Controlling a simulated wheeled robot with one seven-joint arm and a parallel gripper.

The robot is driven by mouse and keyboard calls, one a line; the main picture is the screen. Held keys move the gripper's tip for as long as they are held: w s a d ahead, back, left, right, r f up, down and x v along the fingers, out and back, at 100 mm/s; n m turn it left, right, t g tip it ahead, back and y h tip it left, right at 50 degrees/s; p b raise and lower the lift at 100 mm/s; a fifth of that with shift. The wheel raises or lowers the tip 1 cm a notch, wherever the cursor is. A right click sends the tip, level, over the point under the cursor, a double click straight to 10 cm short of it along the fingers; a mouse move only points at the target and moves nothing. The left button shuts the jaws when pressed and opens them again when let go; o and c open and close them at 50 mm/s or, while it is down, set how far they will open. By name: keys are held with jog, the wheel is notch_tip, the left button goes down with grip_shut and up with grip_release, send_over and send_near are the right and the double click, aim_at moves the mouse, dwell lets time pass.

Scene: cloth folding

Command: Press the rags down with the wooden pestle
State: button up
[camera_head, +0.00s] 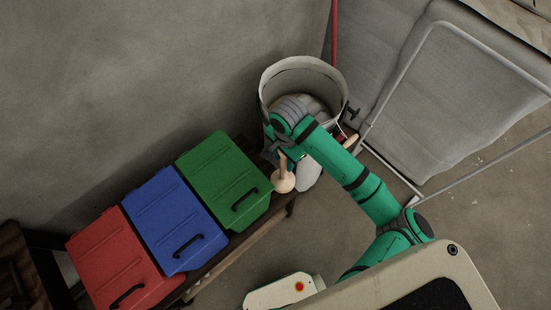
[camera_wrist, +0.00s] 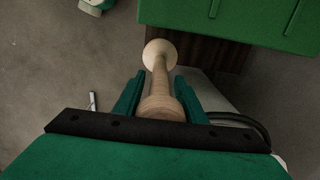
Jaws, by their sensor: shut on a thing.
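The wooden pestle (camera_head: 284,178) is pale, with a rounded knob at its lower end. My gripper (camera_wrist: 157,97) is shut on the pestle's shaft, which shows between the fingers in the wrist view (camera_wrist: 159,72). In the head view my gripper (camera_head: 283,155) is beside the green box, in front of a tall round grey bin (camera_head: 272,84). Greyish cloth, likely the rags (camera_head: 316,104), shows inside the bin, partly hidden by my arm. The pestle is outside the bin, by the bench's end.
Green (camera_head: 222,178), blue (camera_head: 178,218) and red (camera_head: 122,262) lidded boxes stand in a row on a dark wooden bench (camera_head: 236,250). A red pole (camera_head: 334,35) stands behind the bin. A metal frame and grey sheet (camera_head: 445,95) are at right. Bare floor lies in front.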

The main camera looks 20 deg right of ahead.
jog(key=s+d+r, duration=0.3)
jog(key=s+d, duration=0.2)
jog(key=s, duration=0.2)
jog(key=shift+r, duration=0.35)
